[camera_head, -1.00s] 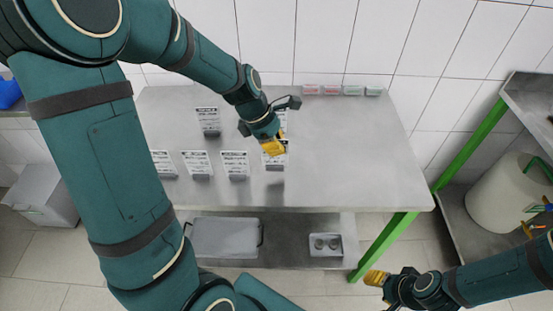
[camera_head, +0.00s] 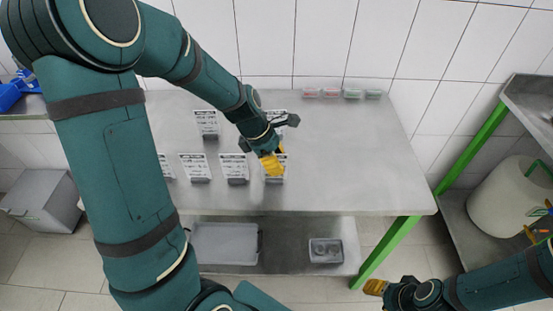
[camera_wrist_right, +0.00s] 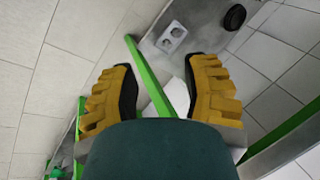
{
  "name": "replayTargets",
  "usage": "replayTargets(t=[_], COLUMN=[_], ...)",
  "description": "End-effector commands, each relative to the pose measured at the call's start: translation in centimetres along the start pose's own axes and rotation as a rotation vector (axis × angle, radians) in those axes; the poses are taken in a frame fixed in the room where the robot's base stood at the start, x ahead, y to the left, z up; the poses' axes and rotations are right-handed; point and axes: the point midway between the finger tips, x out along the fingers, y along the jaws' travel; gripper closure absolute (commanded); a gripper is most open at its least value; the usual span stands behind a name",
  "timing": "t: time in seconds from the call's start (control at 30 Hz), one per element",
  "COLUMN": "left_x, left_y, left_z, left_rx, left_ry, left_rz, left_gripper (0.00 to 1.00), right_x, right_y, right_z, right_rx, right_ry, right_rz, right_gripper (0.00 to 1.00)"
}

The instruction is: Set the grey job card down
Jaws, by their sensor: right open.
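Several white printed cards in dark grey holders stand on the metal table (camera_head: 340,150); I cannot tell which one is the grey job card. One card (camera_head: 206,122) stands at the back left, and another at the back is partly hidden by my left arm. The front row includes cards at the middle left (camera_head: 195,167) and centre (camera_head: 235,167). My left gripper (camera_head: 271,164) is at the rightmost front card (camera_head: 280,173), its yellow fingers covering part of it; whether they grip it is unclear. My right gripper (camera_head: 376,287) is open and empty, low right of the table; it also shows in the right wrist view (camera_wrist_right: 160,95).
Small red and green items (camera_head: 342,93) line the table's back edge. The table's right half is clear. A grey bin (camera_head: 225,243) and a small box (camera_head: 325,251) sit on the lower shelf. A white container (camera_head: 508,200) stands on a shelf at right.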

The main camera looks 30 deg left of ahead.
Motion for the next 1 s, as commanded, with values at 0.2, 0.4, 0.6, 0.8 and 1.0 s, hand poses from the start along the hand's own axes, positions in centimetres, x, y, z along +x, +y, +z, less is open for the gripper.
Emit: replayTargets(t=[0.2,0.4,0.6,0.8,1.0], left_x=[-0.8,-4.3,-8.4,-11.3,-12.3], left_y=[0.1,0.1,0.1,0.1,0.0], left_z=[0.2,0.3,0.3,0.2,0.1], left_rx=[0.001,0.001,0.001,0.001,-0.001], left_ry=[-0.001,-0.001,-0.001,0.0,0.0], left_rz=[0.002,0.005,0.004,0.002,0.001], left_gripper=[0.66,0.66,0.66,0.66,0.66], right_x=[-0.3,-1.4,-2.5,-3.1,-3.3], right_y=[-0.1,-0.5,-0.9,-1.2,-1.2], right_z=[0.0,-0.4,-0.9,-1.2,-1.4], right_rx=[0.0,0.003,0.006,0.009,0.009], right_ry=[0.0,0.007,0.019,0.026,0.029], right_rz=[0.0,0.001,0.002,0.003,0.003], right_gripper=[0.53,0.53,0.53,0.53,0.53])
